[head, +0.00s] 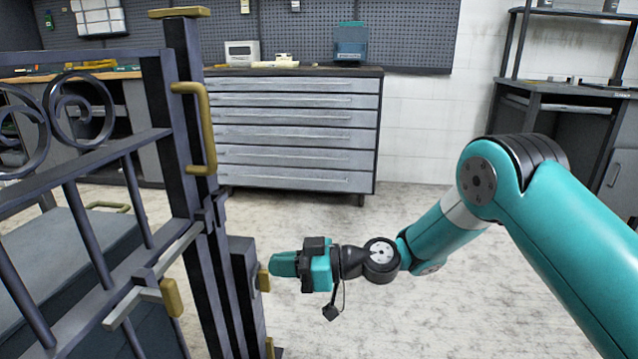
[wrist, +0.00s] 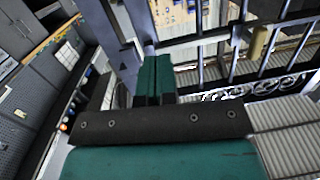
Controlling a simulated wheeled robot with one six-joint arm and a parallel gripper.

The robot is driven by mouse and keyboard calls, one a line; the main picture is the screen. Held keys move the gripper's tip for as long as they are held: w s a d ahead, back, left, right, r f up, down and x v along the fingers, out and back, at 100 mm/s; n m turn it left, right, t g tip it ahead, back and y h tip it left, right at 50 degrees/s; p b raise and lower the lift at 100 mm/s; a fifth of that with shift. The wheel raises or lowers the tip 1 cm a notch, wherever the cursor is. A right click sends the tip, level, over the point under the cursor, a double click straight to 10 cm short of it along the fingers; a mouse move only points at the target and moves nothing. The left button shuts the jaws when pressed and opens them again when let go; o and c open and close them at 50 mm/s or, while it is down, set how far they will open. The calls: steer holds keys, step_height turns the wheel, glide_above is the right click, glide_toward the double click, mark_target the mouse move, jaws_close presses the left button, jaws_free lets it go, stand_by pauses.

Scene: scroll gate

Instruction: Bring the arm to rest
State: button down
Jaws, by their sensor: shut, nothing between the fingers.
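My teal arm reaches in from the right in the head view, bent at the elbow and stretched low toward the gate. My gripper (head: 284,264) points left, close to the gate's post and a small brass-coloured piece on it; I cannot tell whether it touches. In the wrist view the two teal fingers (wrist: 154,80) are together with nothing between them. The dark metal scroll gate (head: 185,130) stands at the left with a brass pull handle (head: 198,128). A sliding bolt bar (head: 165,265) with a brass knob (head: 171,297) crosses it.
A grey drawer cabinet (head: 295,130) stands at the back under a pegboard. A dark workbench (head: 560,95) stands at the right rear. A grey box-like thing (head: 60,240) shows behind the gate bars. The pale floor (head: 400,320) between gate and cabinet is clear.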

steer(key=s+d+r+m+g+h, duration=0.1)
steer(key=s+d+r+m+h, duration=0.2)
steer(key=s+d+r+h, duration=0.55)
steer(key=s+d+r+m+h+p, duration=0.15)
steer(key=s+d+m, duration=0.25)
steer(key=s+d, duration=0.45)
steer(key=s+d+r+m+h, duration=0.3)
steer(key=s+d, duration=0.4)
steer(key=s, duration=0.2)
step_height(320, 180, up, 34)
steer(key=p, duration=3.3)
steer(key=shift+a+f, duration=0.2)
steer(key=shift+f, duration=0.05)
